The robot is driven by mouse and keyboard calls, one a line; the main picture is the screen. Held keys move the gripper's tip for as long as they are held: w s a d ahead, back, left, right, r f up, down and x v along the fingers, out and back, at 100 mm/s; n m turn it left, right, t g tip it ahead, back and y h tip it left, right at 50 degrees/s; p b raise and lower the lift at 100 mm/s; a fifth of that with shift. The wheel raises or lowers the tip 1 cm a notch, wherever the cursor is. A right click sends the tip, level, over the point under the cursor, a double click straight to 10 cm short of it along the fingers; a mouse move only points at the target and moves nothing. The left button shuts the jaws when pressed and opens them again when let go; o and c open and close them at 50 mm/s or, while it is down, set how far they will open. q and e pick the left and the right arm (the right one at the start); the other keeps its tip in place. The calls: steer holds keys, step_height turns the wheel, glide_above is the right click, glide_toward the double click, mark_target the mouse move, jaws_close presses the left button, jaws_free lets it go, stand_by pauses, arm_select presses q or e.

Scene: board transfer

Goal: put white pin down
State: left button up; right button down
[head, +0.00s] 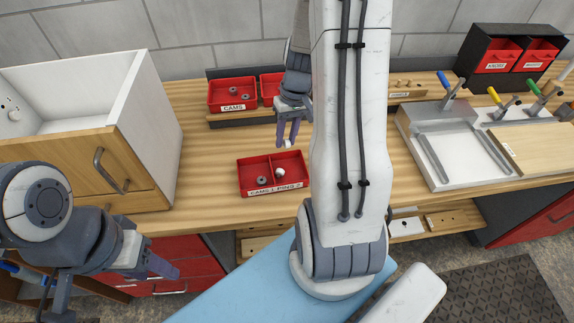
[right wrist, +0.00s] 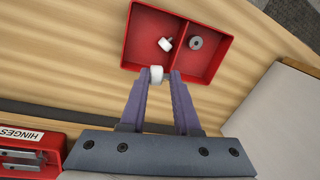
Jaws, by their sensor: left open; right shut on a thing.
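My right gripper (head: 288,143) is shut on a small white pin, which shows at its fingertips in the right wrist view (right wrist: 156,73). It holds the pin above and behind a red two-compartment tray (head: 242,180). In the right wrist view the fingertips overlap the near edge of the tray (right wrist: 134,38). One compartment holds another white pin (head: 280,173). The other holds a grey cam (head: 262,181). The tray's front label reads roughly "CAMS 1 PINS 2". My left gripper (head: 160,266) is open and empty at the lower left, away from the tray.
A red CAMS bin (head: 232,108) with grey cams and a second red bin (head: 270,100) stand behind. A white cabinet with a wooden door (head: 95,165) stands left. A clamp fixture (head: 462,170) is at right. A HINGES bin (right wrist: 50,145) shows in the wrist view.

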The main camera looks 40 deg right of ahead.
steer(key=s+d+r+m+b, duration=0.1)
steer(key=s+d+r+m, duration=0.1)
steer(key=s+d, duration=0.55)
steer(key=g+p, duration=0.1)
steer(key=p, duration=0.5)
glide_above(288, 165)
steer(key=shift+h, duration=0.3)
steer(key=f, duration=0.7)
steer(key=shift+w+d, duration=0.15)
steer(key=shift+d, duration=0.15)
step_height(288, 165, down, 4)
steer(key=shift+r+p, duration=0.15)
steer(key=shift+p, duration=0.3)
steer(key=shift+f, duration=0.2)
steer(key=shift+f, duration=0.15)
steer(key=c, duration=0.6)
jaws_free()
